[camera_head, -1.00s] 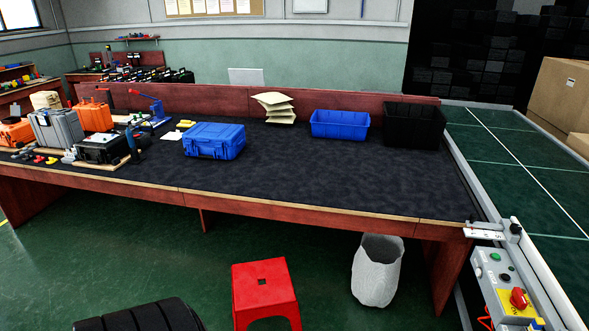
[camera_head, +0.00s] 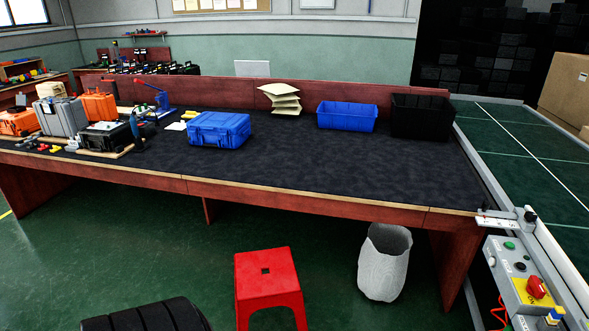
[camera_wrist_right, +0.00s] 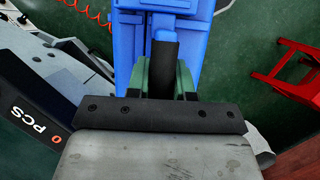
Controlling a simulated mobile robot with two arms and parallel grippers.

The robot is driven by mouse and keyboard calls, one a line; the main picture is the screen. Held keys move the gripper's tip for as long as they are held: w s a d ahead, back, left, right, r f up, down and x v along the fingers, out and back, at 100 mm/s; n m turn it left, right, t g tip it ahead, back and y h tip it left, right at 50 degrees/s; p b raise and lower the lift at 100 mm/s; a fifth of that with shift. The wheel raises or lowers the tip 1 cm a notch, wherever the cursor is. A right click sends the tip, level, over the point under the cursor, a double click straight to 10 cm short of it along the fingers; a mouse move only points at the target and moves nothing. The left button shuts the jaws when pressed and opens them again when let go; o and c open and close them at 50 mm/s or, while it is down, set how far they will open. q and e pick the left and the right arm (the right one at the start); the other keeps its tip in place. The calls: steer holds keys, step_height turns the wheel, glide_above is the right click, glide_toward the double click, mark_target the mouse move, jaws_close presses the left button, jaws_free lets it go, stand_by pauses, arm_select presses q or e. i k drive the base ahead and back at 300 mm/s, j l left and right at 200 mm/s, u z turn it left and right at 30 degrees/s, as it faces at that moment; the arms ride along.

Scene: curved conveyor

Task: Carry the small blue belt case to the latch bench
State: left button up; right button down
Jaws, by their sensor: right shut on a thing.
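In the right wrist view, my right gripper (camera_wrist_right: 163,82) is shut on a blue case (camera_wrist_right: 192,45), with its green fingers around the dark handle. The case reaches past the top edge of that view, so its far part is hidden. In the head view, a long bench (camera_head: 330,174) with a dark mat crosses the middle. Another blue case (camera_head: 218,130) stands shut on it, left of centre. I cannot tell from a label whether this is the latch bench. Neither gripper shows in the head view.
Grey, orange and black cases crowd the bench's left end. A blue bin (camera_head: 346,116) and a black bin (camera_head: 421,117) stand at its back right. A red stool (camera_head: 268,285) and a pale waste bin (camera_head: 384,263) are on the floor in front. The mat's front right is clear.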

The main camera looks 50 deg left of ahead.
mark_target(399, 183)
steer(key=u, duration=0.8)
steer(key=i+l+u, duration=0.15)
steer(key=i+u, duration=0.3)
steer(key=i+l+u, duration=0.2)
steer(key=u, duration=0.3)
steer(key=i+l+u, duration=0.25)
steer(key=l+u, duration=0.2)
steer(key=i+l, duration=0.15)
steer(key=l, duration=0.2)
steer(key=i+l+u, duration=0.1)
steer(key=l, duration=0.25)
steer(key=i+l, duration=0.25)
steer(key=i+l+u, duration=0.1)
steer(key=l, duration=0.35)
